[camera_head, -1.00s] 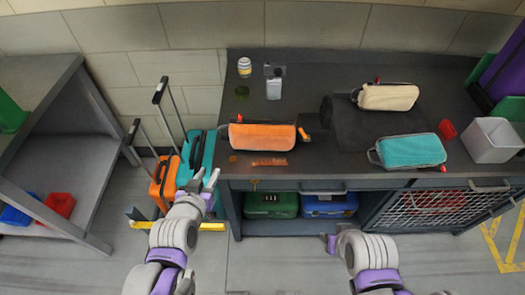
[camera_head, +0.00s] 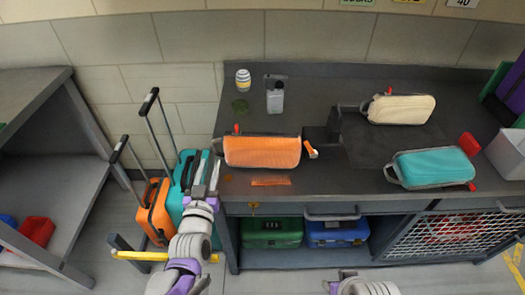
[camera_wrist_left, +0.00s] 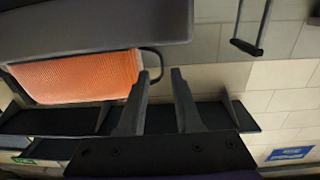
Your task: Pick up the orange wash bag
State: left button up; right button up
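The orange wash bag (camera_head: 262,152) lies on the dark bench top near its left front edge, with a red tab at its left end and a small orange-and-white piece at its right end. My left gripper (camera_head: 207,175) is just left of the bench's front corner, apart from the bag and to its lower left. In the left wrist view its two fingers (camera_wrist_left: 158,100) are spread with nothing between them, and the orange bag (camera_wrist_left: 80,78) shows beside them. My right gripper (camera_head: 336,286) is at the bottom edge, mostly cut off, and its fingers are unclear.
A cream bag (camera_head: 402,109) and a teal bag (camera_head: 436,167) lie farther right on the bench. A bottle (camera_head: 275,98) and a jar (camera_head: 243,79) stand behind the orange bag. An orange comb (camera_head: 271,181) lies in front of it. Orange (camera_head: 153,212) and teal (camera_head: 184,190) suitcases stand left of the bench.

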aim_at(213, 151)
pick_arm(q)
jog(key=w+b, duration=0.1)
jog(key=w, duration=0.4)
jog(key=shift+s, duration=0.1)
grip_shut()
dwell(1.2)
